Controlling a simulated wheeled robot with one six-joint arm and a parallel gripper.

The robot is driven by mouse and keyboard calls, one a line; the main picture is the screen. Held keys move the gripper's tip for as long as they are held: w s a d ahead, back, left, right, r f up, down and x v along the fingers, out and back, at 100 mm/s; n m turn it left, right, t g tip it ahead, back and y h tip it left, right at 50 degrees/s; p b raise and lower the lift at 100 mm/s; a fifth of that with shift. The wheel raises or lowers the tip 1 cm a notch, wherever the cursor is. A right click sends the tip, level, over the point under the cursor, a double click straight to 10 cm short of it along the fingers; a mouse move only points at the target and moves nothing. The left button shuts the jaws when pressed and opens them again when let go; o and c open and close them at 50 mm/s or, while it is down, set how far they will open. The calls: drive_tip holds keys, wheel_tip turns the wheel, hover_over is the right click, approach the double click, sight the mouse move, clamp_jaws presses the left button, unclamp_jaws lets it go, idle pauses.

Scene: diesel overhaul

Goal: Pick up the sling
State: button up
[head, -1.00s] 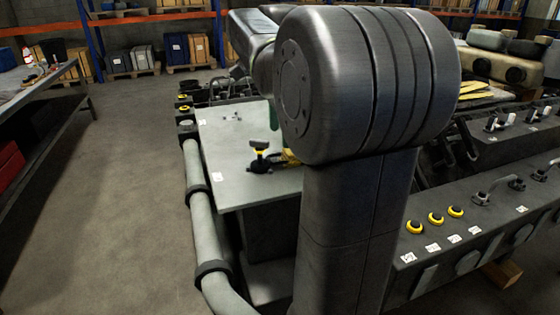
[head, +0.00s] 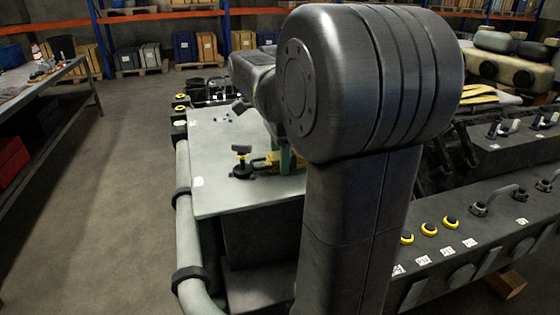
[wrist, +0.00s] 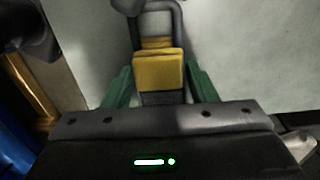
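The sling (head: 262,161), a folded yellow strap, lies on the light grey tabletop beside a small black stand. In the wrist view the yellow strap (wrist: 158,70) is in the middle, with a dark grey loop (wrist: 178,20) beyond it. My gripper (wrist: 159,78) has green fingers, one on each side of the strap, looking open with narrow gaps. Whether either finger touches the strap is hard to tell. In the head view the green fingertips (head: 286,158) show at the strap's right end, and my arm hides part of that area.
The black stand (head: 242,163) with a yellow ring is close left of the sling. The tabletop (head: 205,150) is bare to the left. A grey pipe (head: 186,225) runs along its left side. A long dark block with yellow-ringed knobs (head: 450,222) is at right.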

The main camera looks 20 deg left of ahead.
drive_tip(key=c, duration=0.8)
drive_tip(key=shift+r, duration=0.1)
wheel_tip(320, 180, up, 10)
drive_tip(key=shift+f, duration=0.1)
drive_tip(key=shift+r+p, duration=1.1)
drive_tip(key=shift+p, duration=0.25)
drive_tip(key=shift+r, duration=0.1)
wheel_tip(320, 180, up, 3)
drive_tip(key=p, duration=0.3)
drive_tip(key=shift+p, duration=0.4)
